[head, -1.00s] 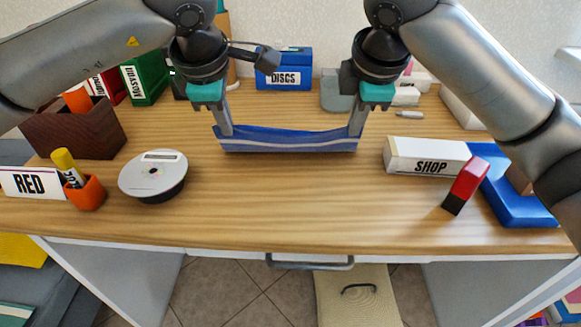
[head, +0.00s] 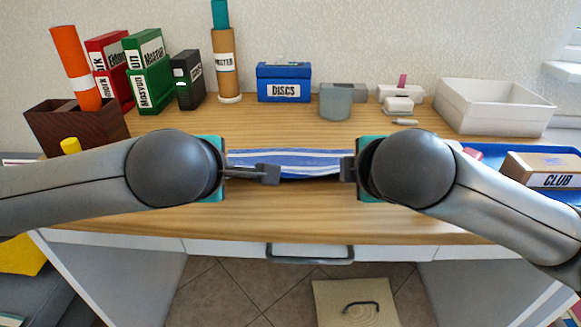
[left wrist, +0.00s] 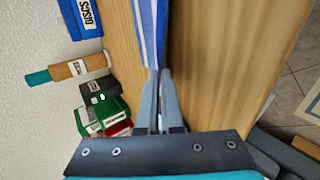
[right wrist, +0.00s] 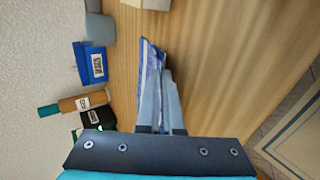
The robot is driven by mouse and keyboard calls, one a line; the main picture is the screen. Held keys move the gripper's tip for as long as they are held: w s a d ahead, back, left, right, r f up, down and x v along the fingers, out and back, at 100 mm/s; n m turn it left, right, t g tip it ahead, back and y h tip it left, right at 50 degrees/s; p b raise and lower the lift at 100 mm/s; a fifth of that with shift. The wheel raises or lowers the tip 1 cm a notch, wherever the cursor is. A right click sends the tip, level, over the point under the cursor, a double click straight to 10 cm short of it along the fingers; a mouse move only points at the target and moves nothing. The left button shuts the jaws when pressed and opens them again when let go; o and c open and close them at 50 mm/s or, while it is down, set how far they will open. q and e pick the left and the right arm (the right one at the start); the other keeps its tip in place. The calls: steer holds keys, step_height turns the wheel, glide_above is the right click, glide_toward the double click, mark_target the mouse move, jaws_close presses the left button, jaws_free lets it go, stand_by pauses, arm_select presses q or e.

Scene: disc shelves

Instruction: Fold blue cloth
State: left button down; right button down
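The blue cloth (head: 285,160) has white stripes and is stretched between my two grippers over the middle of the desk. Its striped face shows in the head view, and its ends are hidden by my arms there. In the left wrist view, my left gripper (left wrist: 162,73) is shut on one end of the cloth (left wrist: 148,30). In the right wrist view, my right gripper (right wrist: 165,72) is shut on the other end of the cloth (right wrist: 149,60). I cannot tell whether the cloth's lower edge touches the desk.
A blue DISCS box (head: 284,83) and a grey cup (head: 336,102) stand behind the cloth. A white tray (head: 492,108) is at the back right, a CLUB box (head: 545,170) at right. Folders and a brown box (head: 50,128) stand at left. The desk in front is clear.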

arm_select(q)
steer(key=shift+s+f, duration=0.1)
arm_select(e)
steer(key=shift+f, duration=0.15)
arm_select(q)
steer(key=c, duration=1.5)
jaws_free()
steer(key=shift+c, duration=0.2)
arm_select(e)
steer(key=c, duration=1.5)
jaws_free()
steer(key=shift+c, duration=0.2)
